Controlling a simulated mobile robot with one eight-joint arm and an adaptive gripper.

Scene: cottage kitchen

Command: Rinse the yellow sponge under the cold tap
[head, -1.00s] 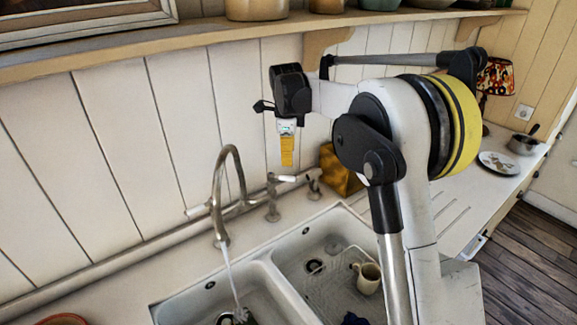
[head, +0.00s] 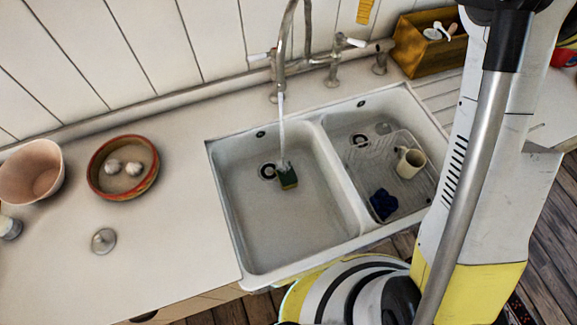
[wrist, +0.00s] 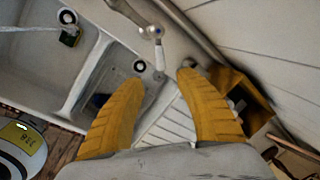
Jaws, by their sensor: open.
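A small sponge (head: 288,178), dark green with a yellowish side, lies in the left sink basin (head: 262,232) near the drain, at the foot of the water stream. It also shows in the wrist view (wrist: 70,38) at the upper left. The tap (head: 278,72) is running, and its water (head: 282,125) falls onto or right beside the sponge. One tap lever with a white handle (head: 354,42) is at the right, another (head: 258,57) at the left. My gripper (wrist: 158,80) is open and empty, above the drainer side, apart from the sponge. Only a yellow fingertip shows in the head view.
The right basin (head: 352,118) holds a cream mug (head: 411,163), a wire rack and a dark blue thing (head: 383,204). A wooden box (head: 425,50) stands behind the drainer. A red-rimmed dish (head: 122,190), pink bowl (head: 30,172) and metal knob (head: 103,240) sit on the left counter.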

